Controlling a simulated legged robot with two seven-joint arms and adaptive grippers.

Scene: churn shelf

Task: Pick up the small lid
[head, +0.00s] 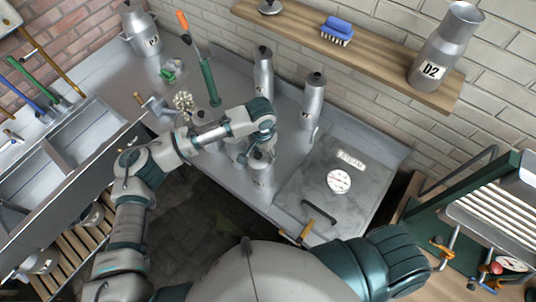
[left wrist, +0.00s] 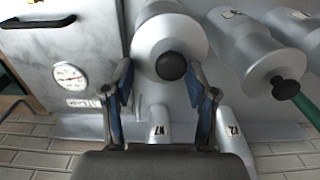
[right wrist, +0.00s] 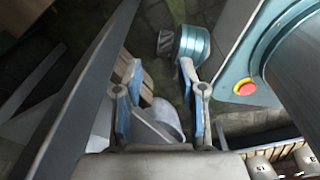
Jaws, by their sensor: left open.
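A silver lid with a round black knob (left wrist: 171,66) sits on a metal can directly ahead of my left gripper in the left wrist view. My left gripper (left wrist: 161,78) is open, with one finger on each side of the knob and nothing clamped. In the head view my left gripper (head: 264,146) points down over the can (head: 262,170), and its fingers are partly hidden by the wrist. Another lid with a knob (head: 270,6) lies on the wooden shelf. My right gripper (right wrist: 157,78) is open and empty, away from the counter.
Two tall cans (head: 263,70) (head: 312,95) stand close behind the left gripper. A grey box with a gauge (head: 339,181) and a black handle is on the right. The shelf (head: 300,22) holds a blue brush (head: 337,30) and the D2 churn (head: 440,55). A sink (head: 75,150) is on the left.

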